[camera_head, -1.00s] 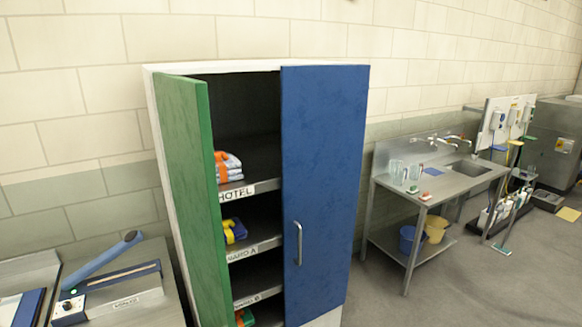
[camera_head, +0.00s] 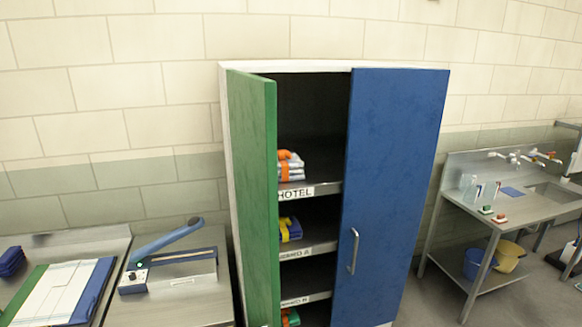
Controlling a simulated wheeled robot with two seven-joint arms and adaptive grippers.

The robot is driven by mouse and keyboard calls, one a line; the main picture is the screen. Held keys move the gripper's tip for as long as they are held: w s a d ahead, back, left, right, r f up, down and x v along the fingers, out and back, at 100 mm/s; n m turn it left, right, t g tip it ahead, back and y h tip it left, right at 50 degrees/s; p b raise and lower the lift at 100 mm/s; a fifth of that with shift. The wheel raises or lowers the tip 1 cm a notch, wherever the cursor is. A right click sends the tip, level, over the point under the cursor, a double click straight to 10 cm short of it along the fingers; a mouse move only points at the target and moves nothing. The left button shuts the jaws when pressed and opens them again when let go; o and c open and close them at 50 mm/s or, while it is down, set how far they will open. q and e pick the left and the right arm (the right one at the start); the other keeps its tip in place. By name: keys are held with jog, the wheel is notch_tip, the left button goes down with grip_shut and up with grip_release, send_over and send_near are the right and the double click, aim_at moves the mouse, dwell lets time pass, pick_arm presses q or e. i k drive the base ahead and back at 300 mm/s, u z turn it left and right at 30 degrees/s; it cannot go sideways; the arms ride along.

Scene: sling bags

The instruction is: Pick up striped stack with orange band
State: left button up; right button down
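The striped stack with an orange band (camera_head: 291,171) lies on the top visible shelf of the cabinet, above the HOTEL label (camera_head: 296,194). Its left side is hidden behind the green door (camera_head: 253,190), which stands partly open. The blue door (camera_head: 391,190) is shut and has a metal handle (camera_head: 353,251). A blue stack with a yellow band (camera_head: 290,229) is on the shelf below. Another stack with green and orange (camera_head: 291,318) shows lower down, mostly hidden. Neither gripper is in view.
A steel table with a blue-armed sealer (camera_head: 170,257) stands left of the cabinet. Farther left are a board (camera_head: 62,290) and a dark blue stack (camera_head: 11,262). A steel sink table (camera_head: 515,213) stands at the right, with a blue bucket (camera_head: 478,264) and yellow bucket (camera_head: 509,256) beneath.

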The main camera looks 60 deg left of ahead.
aim_at(290, 165)
jog(key=z, duration=0.05)
jog(key=i, duration=2.6)
jog(key=u, duration=2.3)
